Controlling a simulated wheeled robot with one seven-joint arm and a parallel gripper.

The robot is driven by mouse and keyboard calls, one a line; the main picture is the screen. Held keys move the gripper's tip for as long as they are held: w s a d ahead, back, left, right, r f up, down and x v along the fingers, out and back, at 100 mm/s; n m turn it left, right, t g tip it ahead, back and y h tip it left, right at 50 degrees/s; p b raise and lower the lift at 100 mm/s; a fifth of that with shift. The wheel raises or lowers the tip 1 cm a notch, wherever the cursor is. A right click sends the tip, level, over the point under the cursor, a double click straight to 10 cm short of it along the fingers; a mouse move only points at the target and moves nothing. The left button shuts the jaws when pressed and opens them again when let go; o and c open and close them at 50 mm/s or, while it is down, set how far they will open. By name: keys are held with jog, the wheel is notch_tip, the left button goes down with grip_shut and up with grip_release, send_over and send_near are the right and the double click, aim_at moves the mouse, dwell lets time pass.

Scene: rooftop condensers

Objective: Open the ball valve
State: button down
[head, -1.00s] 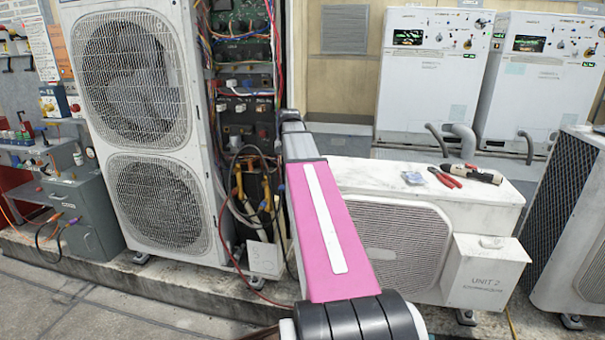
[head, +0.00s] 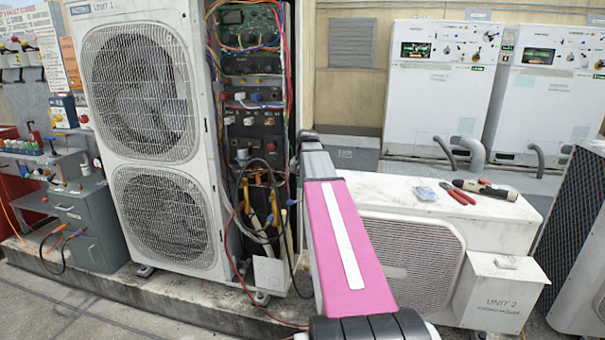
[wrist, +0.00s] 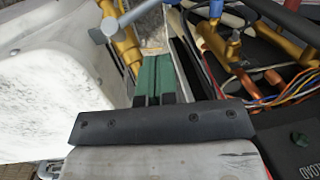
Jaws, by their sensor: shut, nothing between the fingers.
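In the wrist view, a brass valve body or pipe (wrist: 127,48) stands at the upper left with a grey-blue lever (wrist: 130,15) across it, which looks like the ball valve. The top of the view cuts it off. My gripper (wrist: 155,60) has green fingers closed together and empty, just below and right of the brass part. I cannot tell whether they touch it. In the head view, brass pipes (head: 257,200) show low in the open bay of the tall unit. My pink arm reaches toward that bay and the gripper is hidden there.
More brass pipes (wrist: 215,40) and loose wires (wrist: 278,92) crowd the right of the wrist view. A white panel (wrist: 50,90) fills its left. In the head view, red-handled pliers (head: 460,196) and other tools lie on the low white unit (head: 400,190).

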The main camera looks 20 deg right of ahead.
jog(key=shift+s+a+f, duration=0.4)
jog(key=shift+a+f, duration=0.35)
jog(key=shift+s+a+f, duration=0.35)
jog(key=shift+a+f, duration=0.4)
